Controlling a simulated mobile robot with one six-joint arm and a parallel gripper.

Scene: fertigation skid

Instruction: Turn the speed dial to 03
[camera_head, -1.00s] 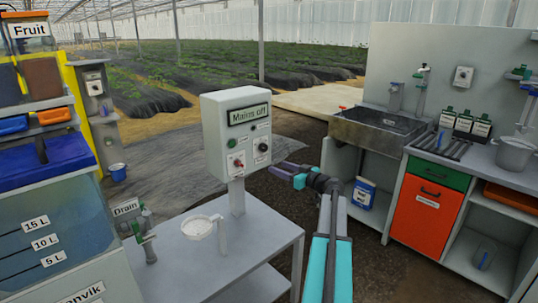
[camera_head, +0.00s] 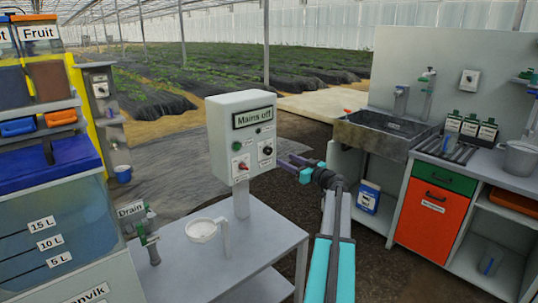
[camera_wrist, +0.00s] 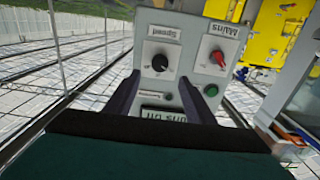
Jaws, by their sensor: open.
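My gripper (camera_head: 284,162) is open and empty, just right of the box. In the wrist view its fingers (camera_wrist: 160,92) are apart, with the dial beyond and between them, not visibly touched.
A red mains switch (camera_head: 241,167) and a green button (camera_head: 237,146) sit beside the dial. A sink (camera_head: 380,133) and bench stand right.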

